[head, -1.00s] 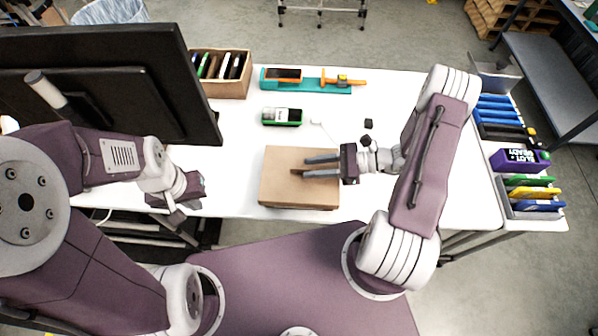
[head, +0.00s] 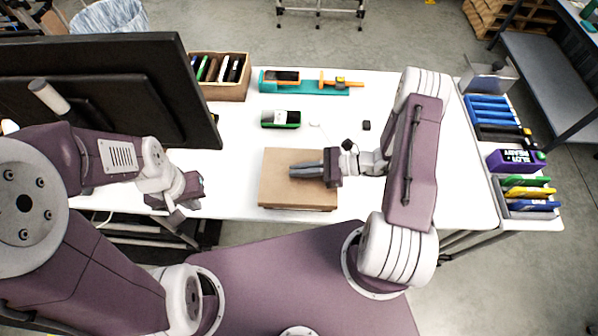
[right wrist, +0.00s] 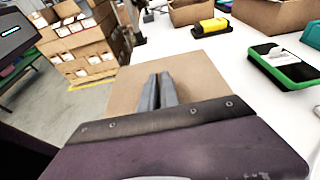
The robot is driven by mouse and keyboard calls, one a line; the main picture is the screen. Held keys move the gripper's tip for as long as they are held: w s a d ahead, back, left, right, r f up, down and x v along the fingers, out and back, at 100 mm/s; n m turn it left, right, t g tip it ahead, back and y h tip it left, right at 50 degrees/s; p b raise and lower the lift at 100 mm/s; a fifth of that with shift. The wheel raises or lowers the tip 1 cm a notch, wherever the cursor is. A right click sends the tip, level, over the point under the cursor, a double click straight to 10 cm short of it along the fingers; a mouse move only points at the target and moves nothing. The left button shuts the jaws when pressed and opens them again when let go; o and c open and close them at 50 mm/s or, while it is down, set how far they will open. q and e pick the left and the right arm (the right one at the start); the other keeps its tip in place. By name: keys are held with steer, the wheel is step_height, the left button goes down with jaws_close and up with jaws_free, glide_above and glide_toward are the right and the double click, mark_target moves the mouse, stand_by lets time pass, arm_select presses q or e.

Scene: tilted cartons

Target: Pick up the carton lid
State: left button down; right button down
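The brown carton lid (head: 280,162) lies on the carton (head: 300,207) at the front edge of the white table. It also shows in the right wrist view (right wrist: 205,80). My right gripper (head: 294,171) reaches over the lid from the right. In the right wrist view its fingers (right wrist: 157,85) are close together, low over the middle of the lid, with a thin gap. They look shut on the lid's small raised grip, which they mostly hide. My left gripper (head: 180,203) hangs at the left, clear of the carton; its fingers are too unclear to read.
A dark monitor (head: 110,95) stands at the left. A green-black device (head: 281,119), a teal tray (head: 300,86) and an open brown box (head: 225,90) lie behind the carton. Bins (head: 530,205) line the right.

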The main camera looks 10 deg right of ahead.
steer(key=shift+r, duration=0.4)
steer(key=r, duration=0.3)
steer(key=shift+w+a+r+b, duration=0.35)
steer(key=shift+a+b, duration=0.05)
steer(key=w+a+r+b, duration=0.1)
steer(key=w+a+r, duration=0.5)
steer(key=w+a, duration=0.1)
steer(key=shift+a+r, duration=0.2)
steer(key=shift+a, duration=0.25)
